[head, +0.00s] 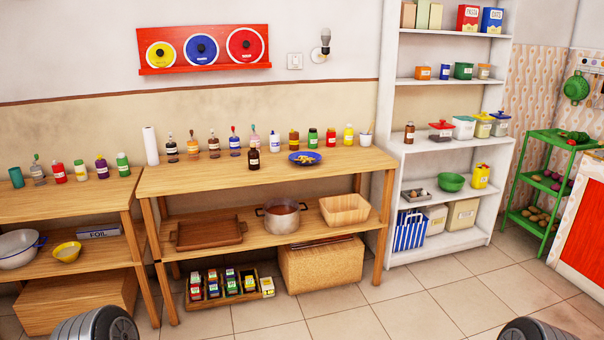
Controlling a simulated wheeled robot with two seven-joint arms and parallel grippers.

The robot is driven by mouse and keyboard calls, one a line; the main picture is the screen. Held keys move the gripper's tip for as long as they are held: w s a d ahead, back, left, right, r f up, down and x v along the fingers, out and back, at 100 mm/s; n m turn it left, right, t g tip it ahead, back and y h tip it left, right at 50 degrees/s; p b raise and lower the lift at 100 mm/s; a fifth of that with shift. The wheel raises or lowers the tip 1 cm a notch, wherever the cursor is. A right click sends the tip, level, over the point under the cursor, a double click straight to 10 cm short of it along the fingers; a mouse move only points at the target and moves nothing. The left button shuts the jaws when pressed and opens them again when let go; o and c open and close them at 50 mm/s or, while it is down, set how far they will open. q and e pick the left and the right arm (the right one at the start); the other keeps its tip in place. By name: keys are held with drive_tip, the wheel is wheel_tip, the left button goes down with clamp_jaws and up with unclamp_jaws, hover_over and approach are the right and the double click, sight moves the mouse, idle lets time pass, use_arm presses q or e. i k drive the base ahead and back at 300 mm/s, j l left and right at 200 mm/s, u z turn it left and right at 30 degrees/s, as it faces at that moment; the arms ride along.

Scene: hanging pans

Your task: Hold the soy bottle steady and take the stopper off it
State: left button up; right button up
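A dark brown bottle (254,160) with a white label stands upright near the middle of the central wooden table. A similar small brown bottle (409,133) stands on the white shelf unit. The labels are too small to read, so I cannot tell which one is the soy bottle. Several bottles with tall stoppers or pourers, such as one with a red top (234,142), stand in the row behind. Neither of my grippers is in view; only dark rounded parts of my arms show at the bottom edge, well away from the table.
The central table (330,172) has clear room along its front. A blue plate (305,158) of food lies right of the front bottle. A pot (281,216) and trays stand on the shelf below. A second table (75,197) adjoins at left. The tiled floor in front is open.

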sight(254, 155)
drive_tip(key=i+l+u, duration=0.15)
drive_tip(key=i+u, duration=0.3)
drive_tip(key=i+l+u, duration=0.35)
drive_tip(key=i+u, duration=0.15)
drive_tip(key=i, duration=0.15)
drive_tip(key=i+l+u, duration=0.9)
drive_tip(key=l, duration=0.35)
drive_tip(key=k+j, duration=0.05)
